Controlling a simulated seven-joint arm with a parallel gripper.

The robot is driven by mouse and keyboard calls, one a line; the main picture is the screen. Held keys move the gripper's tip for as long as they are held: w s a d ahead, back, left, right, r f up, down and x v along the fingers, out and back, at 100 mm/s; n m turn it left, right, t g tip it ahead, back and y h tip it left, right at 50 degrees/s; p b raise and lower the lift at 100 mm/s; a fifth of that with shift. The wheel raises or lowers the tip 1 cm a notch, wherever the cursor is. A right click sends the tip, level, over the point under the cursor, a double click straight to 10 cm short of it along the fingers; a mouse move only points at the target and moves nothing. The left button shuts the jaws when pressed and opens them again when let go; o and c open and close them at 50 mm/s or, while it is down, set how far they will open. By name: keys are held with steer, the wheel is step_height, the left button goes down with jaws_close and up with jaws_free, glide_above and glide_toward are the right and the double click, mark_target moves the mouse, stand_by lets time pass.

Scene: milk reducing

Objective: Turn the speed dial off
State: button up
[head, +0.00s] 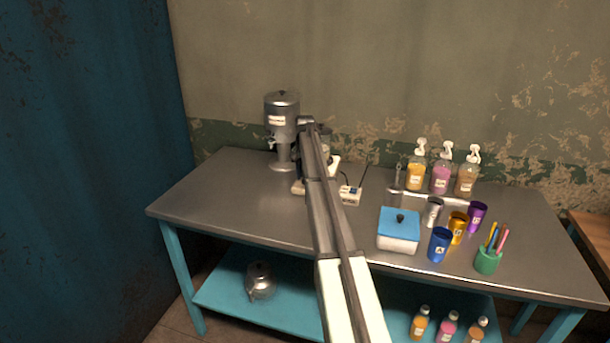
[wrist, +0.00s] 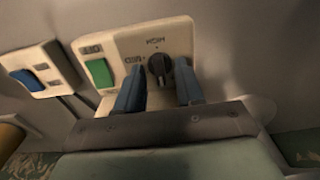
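The speed dial (wrist: 159,66) is a small black knob on a cream control panel (wrist: 128,48) in the wrist view. The panel has markings reading HIGH, MED and OFF around it. My gripper (wrist: 161,72) has its two blue-grey fingers apart, one on each side of the dial. Gaps show between the fingers and the knob, so it looks open around the dial. A green button (wrist: 100,73) sits left of the left finger. In the head view my own arm hides the dial and most of the machine's base.
A smaller panel with a blue switch (wrist: 30,80) is left of the main one. On the metal table (head: 220,200) stand a steel dispenser (head: 282,112), a white box with a blue lid (head: 399,232), cups, a pen holder (head: 487,262) and bottles. The table's left front is clear.

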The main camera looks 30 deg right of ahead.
step_height(320, 180, up, 14)
stand_by(0.7)
steer(key=shift+f, duration=0.15)
